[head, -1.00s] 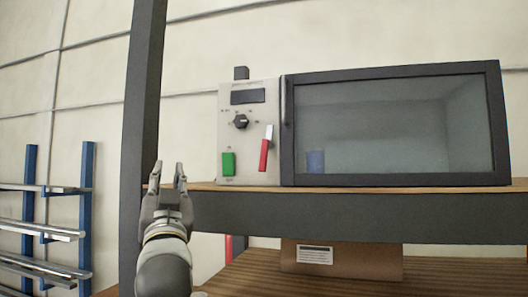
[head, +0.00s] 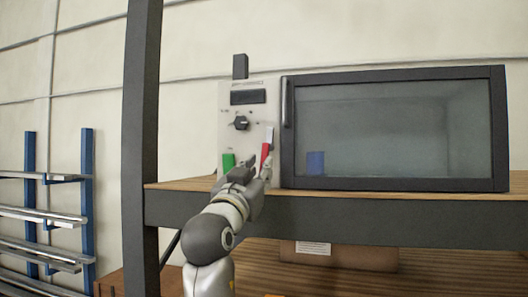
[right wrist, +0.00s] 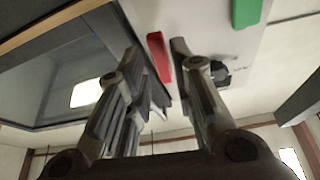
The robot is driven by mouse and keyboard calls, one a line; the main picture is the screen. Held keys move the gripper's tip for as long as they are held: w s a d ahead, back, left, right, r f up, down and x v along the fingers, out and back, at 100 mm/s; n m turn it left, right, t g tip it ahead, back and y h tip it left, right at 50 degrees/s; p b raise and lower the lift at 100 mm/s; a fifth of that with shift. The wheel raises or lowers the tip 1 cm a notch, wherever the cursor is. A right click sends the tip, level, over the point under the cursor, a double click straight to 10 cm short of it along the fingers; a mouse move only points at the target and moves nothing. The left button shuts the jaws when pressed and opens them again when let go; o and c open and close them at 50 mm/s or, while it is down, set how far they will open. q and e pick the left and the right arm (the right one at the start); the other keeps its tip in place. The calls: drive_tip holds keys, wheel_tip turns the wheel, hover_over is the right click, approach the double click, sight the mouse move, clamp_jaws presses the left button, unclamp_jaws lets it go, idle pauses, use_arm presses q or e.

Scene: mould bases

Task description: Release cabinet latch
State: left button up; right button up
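The cabinet (head: 400,128) is a dark-framed box with a glass door, standing on a shelf. A light control panel (head: 228,105) forms its left side. On the panel is a red lever with a pale upper end (head: 266,150), apparently the latch. My right gripper (head: 260,162) is at the lower panel, overlapping the lever's lower part. In the right wrist view the gripper (right wrist: 154,48) is open, with the red lever (right wrist: 159,57) between its fingers, nearer the right finger. I cannot tell whether they touch. My left gripper is not in view.
A green button (head: 228,160) and a black knob (head: 241,122) sit left of the lever. The wooden shelf edge (head: 400,198) runs below, with a dark post (head: 141,140) at left. A cardboard box (head: 350,257) lies underneath. A blue rack (head: 87,190) stands far left.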

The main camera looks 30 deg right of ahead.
sight(268, 151)
drive_tip(key=shift+p+x, duration=1.05)
drive_tip(key=shift+x, duration=1.25)
drive_tip(key=shift+c, duration=0.5)
clamp_jaws()
